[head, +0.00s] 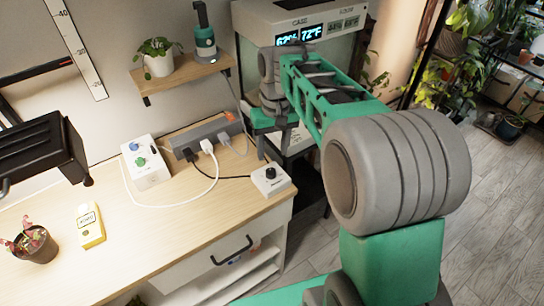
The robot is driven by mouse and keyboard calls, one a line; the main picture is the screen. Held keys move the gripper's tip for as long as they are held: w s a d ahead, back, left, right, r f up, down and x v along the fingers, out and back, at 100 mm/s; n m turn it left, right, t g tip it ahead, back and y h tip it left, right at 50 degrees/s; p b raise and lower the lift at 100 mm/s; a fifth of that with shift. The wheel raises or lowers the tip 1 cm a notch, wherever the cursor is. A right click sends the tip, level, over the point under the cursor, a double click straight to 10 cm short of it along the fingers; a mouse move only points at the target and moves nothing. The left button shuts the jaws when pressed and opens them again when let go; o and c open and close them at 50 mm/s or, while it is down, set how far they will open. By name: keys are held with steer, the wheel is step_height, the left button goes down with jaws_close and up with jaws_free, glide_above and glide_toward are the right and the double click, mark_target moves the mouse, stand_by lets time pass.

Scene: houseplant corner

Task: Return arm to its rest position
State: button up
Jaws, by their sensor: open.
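My green and grey arm rises from the lower right. It reaches up and back to a grey joint in front of a glass-fronted cabinet (345,18) with lit displays. I see nothing held.
A wooden workbench (130,255) carries a potted plant (33,245), a yellow device (90,225), a white switch box (146,163), a power strip (202,135) and a white knob box (271,180). A shelf (185,76) and black fixture (45,150) overhang it. Floor (495,215) at right is clear.

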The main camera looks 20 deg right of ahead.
stand_by(0.3)
steer(key=shift+w+t, duration=0.3)
steer(key=shift+w, duration=0.3)
steer(key=shift+m, duration=0.4)
steer(key=s+f, duration=0.1)
steer(key=f, duration=0.1)
steer(key=s+f, duration=0.1)
steer(key=f, duration=0.1)
steer(key=s+f, duration=0.2)
steer(key=shift+d, duration=0.2)
steer(key=s+r+p, duration=0.2)
steer(key=s, duration=1)
steer(key=r+t, duration=0.1)
steer(key=r, duration=0.2)
steer(key=a+r+t, duration=0.1)
steer(key=r, duration=0.1)
steer(key=shift+w+a+r+t+h+p, duration=0.1)
steer(key=shift+w+r+t+h+p, duration=0.15)
steer(key=shift+w+t+h+p, duration=0.1)
